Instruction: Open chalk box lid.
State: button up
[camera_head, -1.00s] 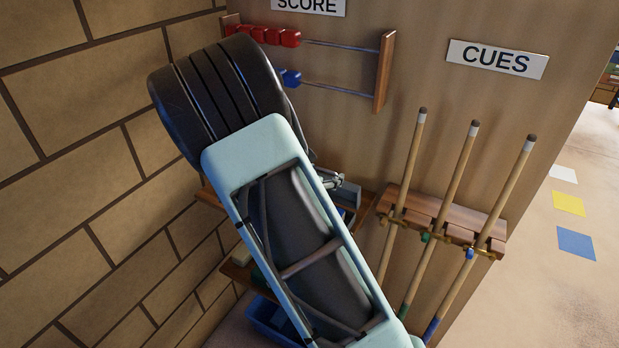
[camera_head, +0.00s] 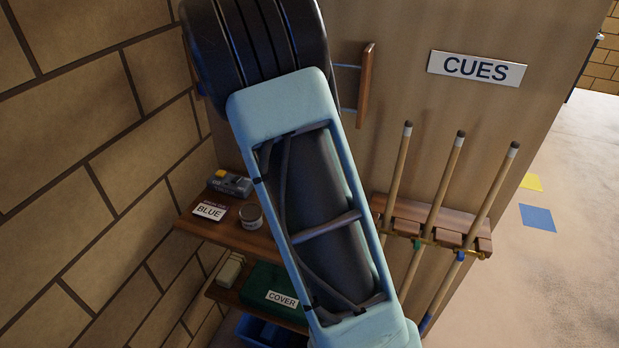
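No thing in view is marked as chalk, and I cannot tell for sure which one is the chalk box. On the upper wooden shelf (camera_head: 262,240) stands a small grey box-like thing (camera_head: 232,182) at the back. In front of it is a dark reddish thing with a white BLUE label (camera_head: 208,212). A small round tin (camera_head: 250,216) stands to the right of the label. Whether any lid is open or shut is too small to tell. My gripper is not visible; my arm crosses the middle of the view and covers the right part of the shelves.
A lower shelf holds pale blocks (camera_head: 230,270) and a green folded thing labelled COVER (camera_head: 268,283). A blue bin (camera_head: 262,333) is below. A brick wall (camera_head: 90,190) is close on the left. Cues stand in a wooden rack (camera_head: 436,222) on the right, under a CUES sign (camera_head: 477,68).

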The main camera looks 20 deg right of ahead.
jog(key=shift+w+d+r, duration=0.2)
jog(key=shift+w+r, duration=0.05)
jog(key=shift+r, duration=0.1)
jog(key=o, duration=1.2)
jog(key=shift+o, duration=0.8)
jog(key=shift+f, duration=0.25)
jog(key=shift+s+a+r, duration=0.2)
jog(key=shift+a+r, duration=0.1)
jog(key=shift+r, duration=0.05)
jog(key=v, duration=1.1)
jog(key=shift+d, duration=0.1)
